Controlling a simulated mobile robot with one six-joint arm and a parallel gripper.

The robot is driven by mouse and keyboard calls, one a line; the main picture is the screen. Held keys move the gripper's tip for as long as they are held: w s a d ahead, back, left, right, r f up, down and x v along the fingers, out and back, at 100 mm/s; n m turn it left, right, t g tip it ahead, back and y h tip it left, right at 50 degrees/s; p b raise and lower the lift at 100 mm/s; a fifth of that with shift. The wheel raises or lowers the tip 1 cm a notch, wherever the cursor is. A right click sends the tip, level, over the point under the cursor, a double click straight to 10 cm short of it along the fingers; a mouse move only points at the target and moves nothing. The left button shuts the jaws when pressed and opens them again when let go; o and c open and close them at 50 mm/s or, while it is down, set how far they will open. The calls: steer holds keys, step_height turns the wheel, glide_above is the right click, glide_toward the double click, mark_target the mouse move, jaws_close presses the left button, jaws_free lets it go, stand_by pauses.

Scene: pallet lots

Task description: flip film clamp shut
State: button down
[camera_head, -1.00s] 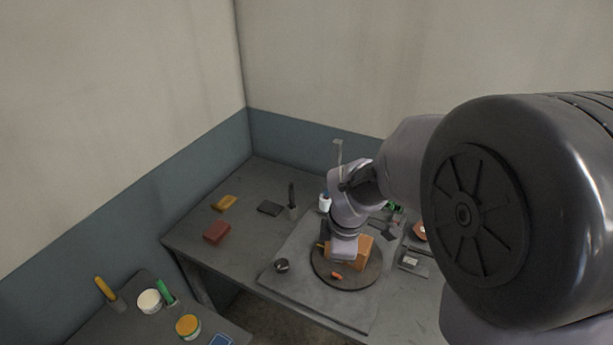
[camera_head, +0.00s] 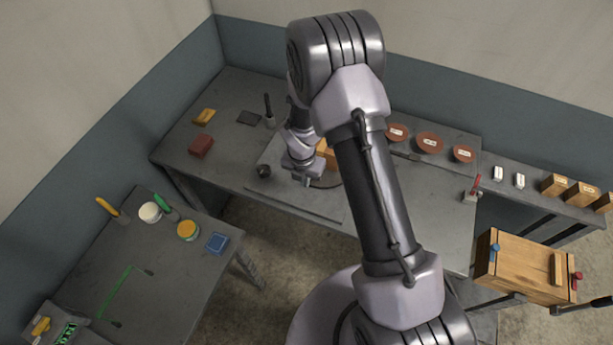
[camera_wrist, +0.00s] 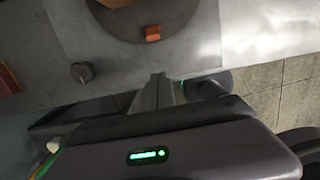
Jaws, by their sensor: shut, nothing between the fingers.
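A small grey fixture with a red lever (camera_head: 475,187) stands near the right front edge of the main bench in the head view. It may be the film clamp; its lever tilts upward, but it is too small to tell whether it is open or shut. My gripper (camera_wrist: 157,92) is shut and empty in the wrist view, low in front of the bench's grey plate. In the head view the gripper end (camera_head: 307,181) is over the front of that plate, well left of the red-levered fixture. My arm hides part of the bench between them.
A round turntable (camera_wrist: 115,22) carries a small orange block (camera_wrist: 153,33); a dark knob-like piece (camera_wrist: 82,72) lies nearby. An orange box (camera_head: 327,154) is partly hidden by my arm. Red discs (camera_head: 430,142) line the back. A wooden crate (camera_head: 520,268) stands at right.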

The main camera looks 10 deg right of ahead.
steer(key=b, duration=0.1)
glide_above(306, 199)
step_height(306, 199, down, 6)
steer(key=shift+f, duration=0.1)
steer(key=shift+w+d+r, duration=0.2)
steer(key=shift+w+d, duration=0.25)
steer(key=shift+w, duration=0.2)
steer(key=shift+w+d+r, duration=0.15)
steer(key=shift+w+d, duration=0.25)
steer(key=shift+w, duration=0.2)
steer(key=shift+w+d+r+p, duration=0.2)
steer(key=shift+w+p, duration=0.1)
steer(key=shift+w, duration=0.05)
